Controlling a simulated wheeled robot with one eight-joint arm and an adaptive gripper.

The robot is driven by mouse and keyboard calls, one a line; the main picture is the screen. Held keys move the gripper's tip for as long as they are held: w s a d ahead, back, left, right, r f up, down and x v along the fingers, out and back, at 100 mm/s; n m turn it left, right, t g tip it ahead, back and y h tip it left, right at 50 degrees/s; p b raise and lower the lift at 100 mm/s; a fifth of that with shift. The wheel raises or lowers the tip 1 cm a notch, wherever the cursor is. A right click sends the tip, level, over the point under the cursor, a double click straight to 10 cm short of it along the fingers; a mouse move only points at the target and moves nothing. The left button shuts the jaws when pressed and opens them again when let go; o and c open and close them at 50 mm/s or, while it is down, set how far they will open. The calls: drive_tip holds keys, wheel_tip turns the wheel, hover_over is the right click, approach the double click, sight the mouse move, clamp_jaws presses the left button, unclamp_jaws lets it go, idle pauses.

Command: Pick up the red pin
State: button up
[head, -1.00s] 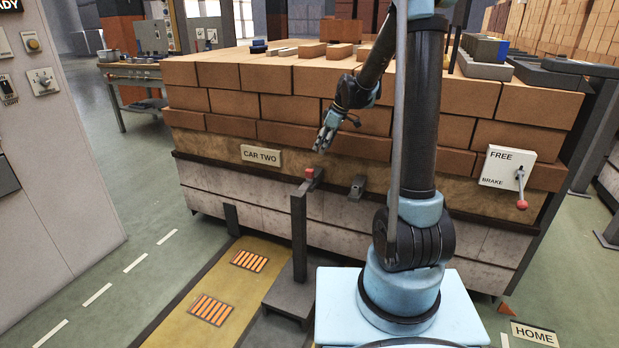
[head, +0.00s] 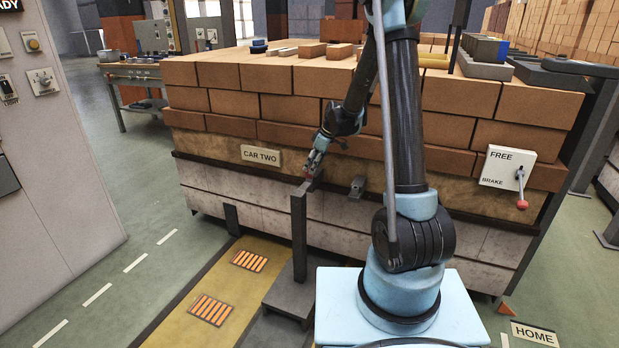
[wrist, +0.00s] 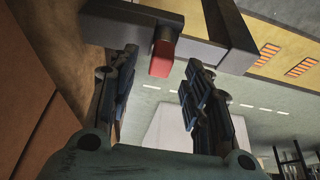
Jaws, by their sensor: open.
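The red pin (wrist: 162,58) shows in the wrist view as a red block at the dark bracket on top of the post. It lies between the lines of my two fingers, just beyond their tips. In the head view only a bit of the red pin (head: 307,171) shows, at the top of the grey post (head: 299,235) in front of the brick car. My gripper (head: 312,168) is right above it, pointing down, and hides part of it. In the wrist view my gripper (wrist: 160,65) is open, with empty space between the fingers. I cannot tell whether the fingers touch the pin.
The brick-loaded car (head: 260,105) stands close behind, with a CAR TWO plate (head: 261,155) and a small grey bracket (head: 357,187) beside the post. A brake panel (head: 507,168) with a red-knobbed lever is at the right. The floor left of the yellow strip (head: 190,300) is clear.

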sight(309, 177)
drive_tip(key=shift+x, duration=2.05)
drive_tip(key=shift+r, duration=0.1)
clamp_jaws()
